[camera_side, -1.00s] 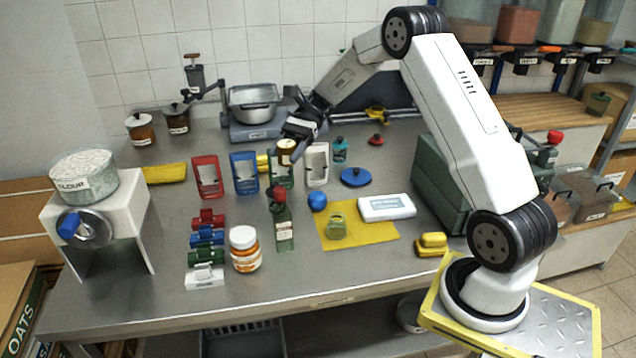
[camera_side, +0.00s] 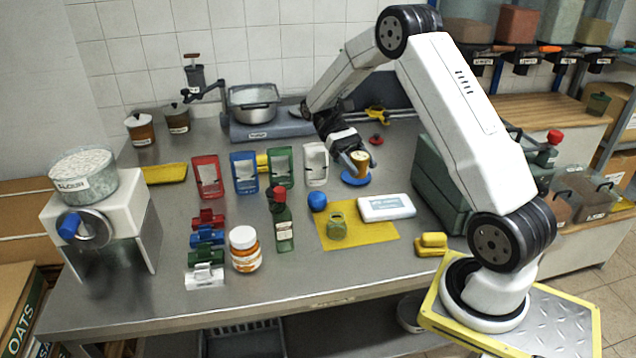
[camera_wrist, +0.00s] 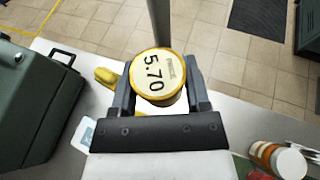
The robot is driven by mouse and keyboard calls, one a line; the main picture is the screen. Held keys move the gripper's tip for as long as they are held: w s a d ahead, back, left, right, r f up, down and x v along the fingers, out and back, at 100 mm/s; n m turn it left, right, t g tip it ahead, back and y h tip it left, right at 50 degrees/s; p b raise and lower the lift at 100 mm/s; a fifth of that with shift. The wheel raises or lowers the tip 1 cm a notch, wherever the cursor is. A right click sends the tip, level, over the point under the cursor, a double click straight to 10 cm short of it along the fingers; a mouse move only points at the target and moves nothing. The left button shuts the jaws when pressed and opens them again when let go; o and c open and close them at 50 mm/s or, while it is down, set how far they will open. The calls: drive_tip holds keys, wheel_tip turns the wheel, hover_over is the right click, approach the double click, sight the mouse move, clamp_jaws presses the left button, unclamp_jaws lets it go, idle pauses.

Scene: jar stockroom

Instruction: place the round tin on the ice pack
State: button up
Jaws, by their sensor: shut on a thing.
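The round tin (camera_side: 361,159) is amber with a pale lid. In the wrist view its lid, marked 5.70, faces the camera, and the tin (camera_wrist: 158,76) sits between both fingers. My gripper (camera_side: 355,160) is shut on it and holds it up, in line with the blue round lid in the side view. The ice pack (camera_side: 387,207) is a white flat block with a pale label, lying at the back right edge of the yellow mat. The tin is apart from it, behind and to the left. In the wrist view only a corner of the ice pack (camera_wrist: 84,134) shows at the left.
A blue round lid (camera_side: 355,179) lies behind the ice pack. A blue ball (camera_side: 317,201) and a small glass jar (camera_side: 337,228) are at the left of the yellow mat (camera_side: 372,237). A green case (camera_side: 440,185) stands to the right. The ice pack's top is clear.

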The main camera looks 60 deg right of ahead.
drive_tip(key=s+d+r+n+t+h, duration=0.5)
drive_tip(key=s+d+r+n+h, duration=0.55)
drive_tip(key=n+h, duration=0.55)
wheel_tip(320, 180, down, 20)
drive_tip(key=d, duration=0.1)
drive_tip(key=shift+s+d, duration=0.15)
idle(0.6)
drive_tip(key=shift+r, duration=0.1)
hover_over(387, 204)
drive_tip(key=f, duration=0.5)
drive_tip(key=s+f, duration=0.1)
drive_tip(key=f, duration=0.2)
drive_tip(key=shift+a+f, duration=0.25)
drive_tip(key=shift+a, duration=0.1)
drive_tip(key=shift+w+d+f+h, duration=0.3)
drive_tip(key=shift+w+f, duration=0.05)
drive_tip(key=shift+f, duration=0.05)
